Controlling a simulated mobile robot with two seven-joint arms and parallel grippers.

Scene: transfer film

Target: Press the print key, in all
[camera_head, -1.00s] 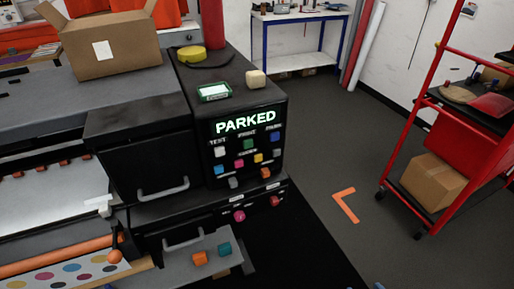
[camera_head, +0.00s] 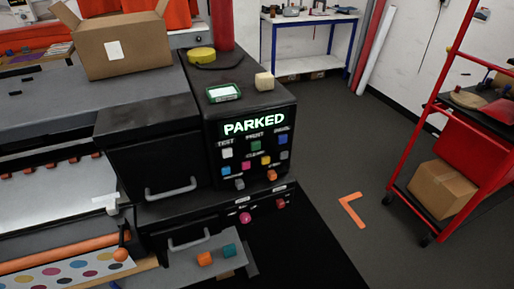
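The black printer's control panel (camera_head: 228,183) faces me near the middle of the head view. Its lit display (camera_head: 254,125) reads PARKED. Below it, a green key (camera_head: 256,146) sits under a label that looks like PRINT. A white key (camera_head: 227,153) is to its left under TEST, and a blue key (camera_head: 283,139) is to its right under a blurred label. Smaller coloured keys fill the rows below. Neither of my grippers is in view, and nothing touches the keys.
On the printer top are a green-framed device (camera_head: 223,93), a cream block (camera_head: 264,81) and a yellow roll (camera_head: 201,54). An open shelf below holds an orange block (camera_head: 204,259) and a teal block (camera_head: 229,250).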

